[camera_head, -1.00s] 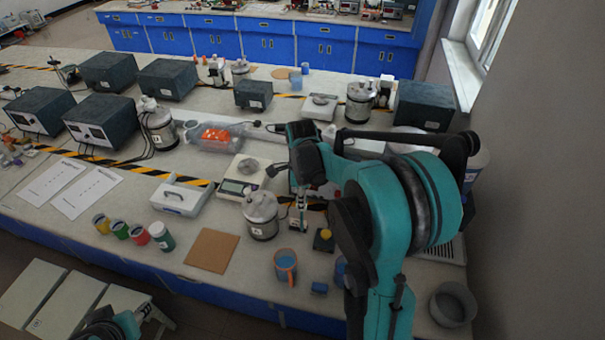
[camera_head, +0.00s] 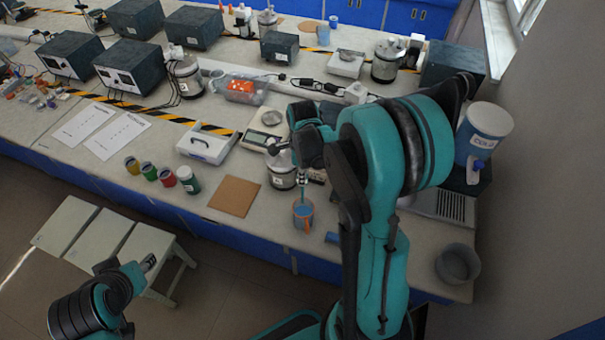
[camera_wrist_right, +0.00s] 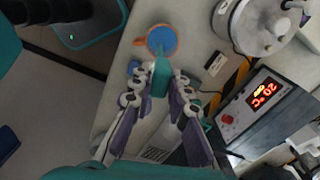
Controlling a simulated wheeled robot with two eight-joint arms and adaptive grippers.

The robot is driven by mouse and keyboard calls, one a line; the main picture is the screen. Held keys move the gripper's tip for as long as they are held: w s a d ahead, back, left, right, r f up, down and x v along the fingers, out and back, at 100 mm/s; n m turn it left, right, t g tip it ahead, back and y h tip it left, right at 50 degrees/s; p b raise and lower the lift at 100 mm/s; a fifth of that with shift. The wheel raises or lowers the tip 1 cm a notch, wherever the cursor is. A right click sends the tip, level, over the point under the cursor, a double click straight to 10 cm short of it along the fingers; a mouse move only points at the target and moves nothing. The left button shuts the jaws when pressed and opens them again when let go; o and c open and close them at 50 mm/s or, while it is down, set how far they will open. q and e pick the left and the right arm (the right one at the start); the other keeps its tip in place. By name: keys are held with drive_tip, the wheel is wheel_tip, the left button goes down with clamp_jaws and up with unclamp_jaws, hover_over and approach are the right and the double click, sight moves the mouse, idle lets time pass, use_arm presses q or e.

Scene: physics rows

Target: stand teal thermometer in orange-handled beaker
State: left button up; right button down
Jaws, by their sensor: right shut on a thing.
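The orange-handled beaker (camera_head: 303,218), with blue contents, stands near the front edge of the bench in the head view. It also shows in the right wrist view (camera_wrist_right: 162,40), with its orange rim visible. My right gripper (camera_head: 302,180) is shut on the teal thermometer (camera_head: 302,194), which points down over the beaker. In the right wrist view the thermometer (camera_wrist_right: 160,76) sits between the fingers and overlaps the near side of the beaker. I cannot tell whether its lower tip is inside. My left gripper (camera_head: 148,264) is off the bench at lower left; its jaw opening is unclear.
A silver lidded vessel (camera_head: 282,172) stands just behind the beaker. A cork mat (camera_head: 233,197) lies to the left, with several coloured jars beyond it. A small blue block (camera_head: 332,238) lies right of the beaker.

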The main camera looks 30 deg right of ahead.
wheel_tip(320, 180, down, 2)
drive_tip(key=shift+f+b, duration=0.15)
drive_tip(key=shift+b, duration=0.45)
drive_tip(key=shift+f+b, duration=3.6)
drive_tip(key=shift+f, duration=0.4)
drive_tip(key=c, duration=1.4)
unclamp_jaws()
drive_tip(key=shift+r, duration=0.15)
wheel_tip(320, 180, up, 12)
drive_tip(key=shift+f, duration=0.1)
